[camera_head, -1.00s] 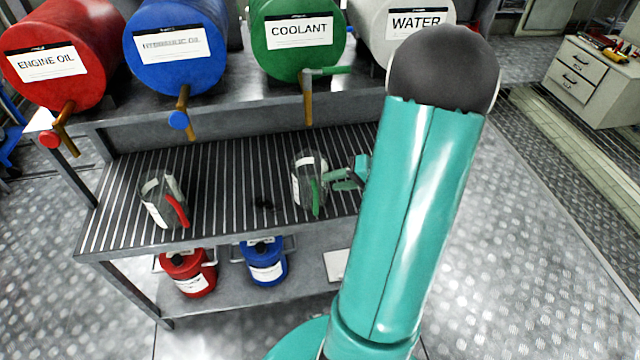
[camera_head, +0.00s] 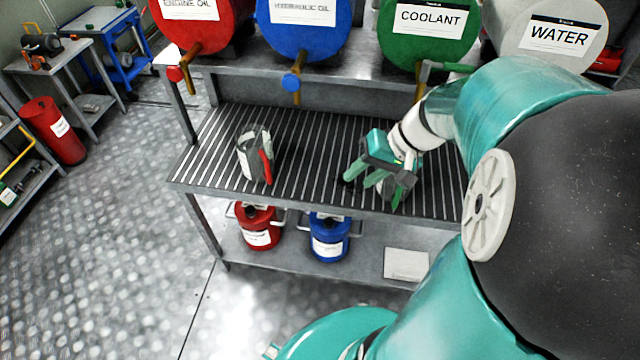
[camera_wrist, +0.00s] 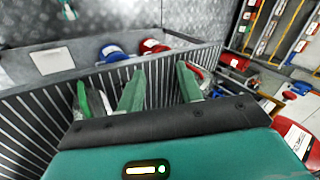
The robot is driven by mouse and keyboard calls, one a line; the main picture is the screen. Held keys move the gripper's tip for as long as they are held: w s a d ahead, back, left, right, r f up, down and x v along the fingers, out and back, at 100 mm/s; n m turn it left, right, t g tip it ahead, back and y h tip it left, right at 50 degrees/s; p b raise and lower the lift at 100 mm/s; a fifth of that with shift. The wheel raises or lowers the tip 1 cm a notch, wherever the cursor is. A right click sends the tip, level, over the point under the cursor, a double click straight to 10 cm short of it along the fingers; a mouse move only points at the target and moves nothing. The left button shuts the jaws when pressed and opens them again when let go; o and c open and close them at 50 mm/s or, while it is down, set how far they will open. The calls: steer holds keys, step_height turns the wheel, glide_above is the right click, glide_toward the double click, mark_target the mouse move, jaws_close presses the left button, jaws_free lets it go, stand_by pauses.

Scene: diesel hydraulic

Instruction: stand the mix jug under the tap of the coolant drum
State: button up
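A clear jug with a green handle (camera_head: 399,196) stands on the slatted shelf, mostly hidden behind my gripper in the head view. Its green handle (camera_wrist: 82,97) shows left of my fingers in the wrist view. Another clear jug with a red handle (camera_head: 250,157) stands further left on the slats. No readable label tells which is the mix jug. The green coolant drum (camera_head: 428,35) lies above, its tap (camera_head: 421,78) pointing down behind my arm. My gripper (camera_head: 361,178) is low over the slats, fingers apart and empty; only slats show between the fingertips (camera_wrist: 160,72).
The slatted shelf (camera_head: 310,150) is clear between the jugs. Engine oil (camera_head: 200,25), hydraulic oil (camera_head: 303,25) and water (camera_head: 550,35) drums lie above. Red (camera_head: 258,228) and blue (camera_head: 328,240) cans stand on the lower shelf. Open floor lies front left.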

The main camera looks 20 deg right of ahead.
steer(key=s+a+r+n+t+h, duration=0.2)
steer(key=s+a+r+n+h, duration=0.2)
steer(key=a+r, duration=0.4)
steer(key=s+a+h, duration=0.1)
steer(key=a, duration=0.3)
steer(key=shift+s+a+r, duration=0.25)
steer(key=shift+s+r, duration=0.1)
steer(key=shift+r, duration=0.05)
steer(key=shift+d, duration=0.15)
